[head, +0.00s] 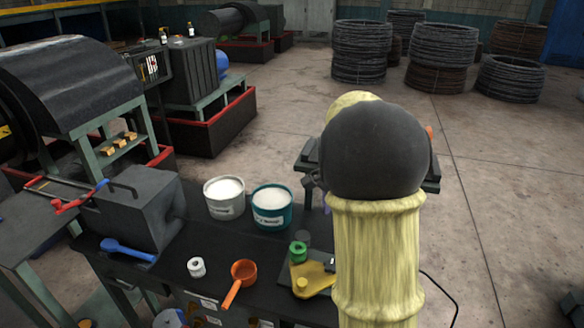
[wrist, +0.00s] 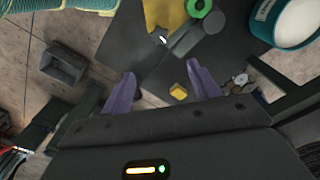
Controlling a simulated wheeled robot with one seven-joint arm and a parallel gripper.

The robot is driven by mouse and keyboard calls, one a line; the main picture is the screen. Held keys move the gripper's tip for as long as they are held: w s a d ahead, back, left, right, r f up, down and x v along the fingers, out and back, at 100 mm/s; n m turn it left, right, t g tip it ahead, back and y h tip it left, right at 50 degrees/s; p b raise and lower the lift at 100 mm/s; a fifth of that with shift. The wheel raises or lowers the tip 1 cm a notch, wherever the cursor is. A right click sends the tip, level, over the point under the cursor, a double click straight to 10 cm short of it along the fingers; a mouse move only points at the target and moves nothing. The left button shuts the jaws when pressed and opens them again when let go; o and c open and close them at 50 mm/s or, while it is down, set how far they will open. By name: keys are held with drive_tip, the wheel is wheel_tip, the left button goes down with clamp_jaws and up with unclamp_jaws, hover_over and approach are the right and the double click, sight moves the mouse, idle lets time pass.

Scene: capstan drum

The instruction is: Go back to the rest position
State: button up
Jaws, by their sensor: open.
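My gripper (wrist: 161,69) is open in the wrist view. Its two purple fingers are spread and nothing is held between them. Below the fingers lie a dark worktop and a small yellow block (wrist: 178,93). In the head view my arm, with a pale yellow sleeve and a dark round joint, stands upright at the right of centre.
The dark bench (head: 222,272) holds a white bucket (head: 225,208), a teal bucket (head: 271,221), an orange ladle (head: 243,270), a white roll (head: 196,267), a green ring (head: 298,252) and a yellow piece (head: 313,281). Wire coils (head: 361,52) stand behind; the right floor is mostly clear.

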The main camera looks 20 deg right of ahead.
drive_tip(key=s+a+f+n+t, duration=0.1)
drive_tip(key=s+a+f+n, duration=0.3)
drive_tip(key=s+a+n, duration=0.2)
drive_tip(key=s+a+f+n+t, duration=0.1)
drive_tip(key=s+a+f+n, duration=0.2)
drive_tip(key=s+a+n, duration=0.4)
drive_tip(key=shift+a+f+n+t, duration=0.25)
drive_tip(key=shift+f+n+t, duration=0.1)
drive_tip(key=shift+n, duration=0.25)
